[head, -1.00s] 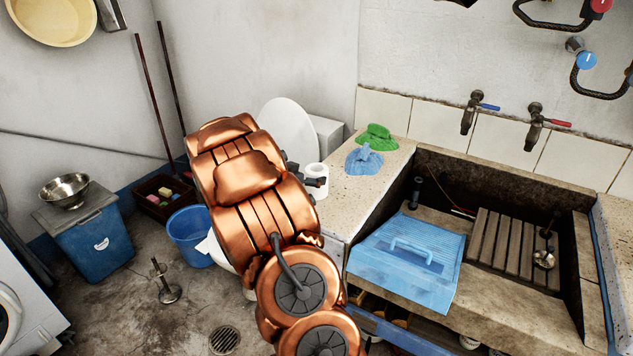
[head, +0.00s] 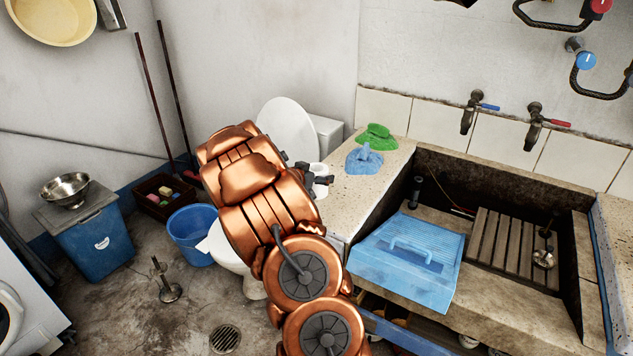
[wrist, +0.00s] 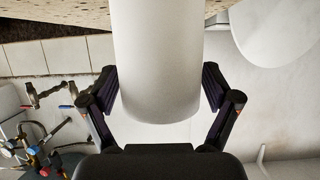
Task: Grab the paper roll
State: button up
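The white paper roll (head: 320,170) stands at the left end of the stone counter, partly hidden by my gripper and arm in the head view. In the wrist view the paper roll (wrist: 157,60) fills the upper middle, its smooth side between my fingers. My gripper (head: 312,180) is at the roll with one dark finger on either side. In the wrist view my gripper (wrist: 161,90) is open around the roll. Its fingers are spread and close to the roll's sides; narrow gaps seem to show, and firm contact is not visible.
A blue cloth (head: 364,160) and a green cloth (head: 376,137) lie on the counter (head: 393,178) to the right of the roll. The sink with a blue washboard (head: 408,258) is farther right. A toilet with raised lid (head: 287,128) stands behind my arm, a blue bucket (head: 189,235) left.

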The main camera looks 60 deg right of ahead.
jog(key=c, duration=0.8)
jog(key=shift+r, duration=0.1)
